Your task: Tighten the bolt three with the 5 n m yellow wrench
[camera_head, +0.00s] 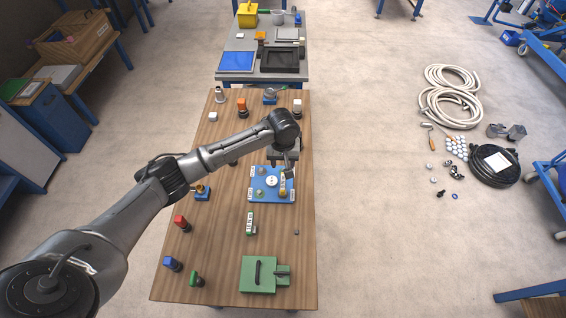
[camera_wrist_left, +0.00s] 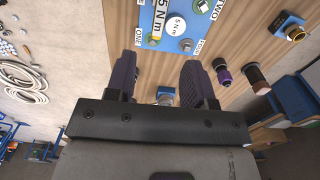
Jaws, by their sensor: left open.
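The blue bolt plate (camera_head: 262,198) lies on the wooden table, with white number labels and several bolts around a white disc (camera_head: 271,181). The yellow wrench (camera_head: 283,188) stands at the plate's right side; in the left wrist view its label reads 5 N m (camera_wrist_left: 157,18). The label for bolt three cannot be read for certain. My left gripper (camera_head: 287,167) is over the plate's upper right part, partly hidden by its own arm. In the left wrist view its two dark fingers (camera_wrist_left: 160,78) are apart with nothing between them. My right gripper is not in view.
A green wrench (camera_head: 250,224) stands below the plate, and a green box (camera_head: 258,274) sits at the table's near end. Red (camera_head: 181,223) and blue (camera_head: 172,263) handled pieces stand along the left edge. A grey table (camera_head: 228,77) with trays lies beyond.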

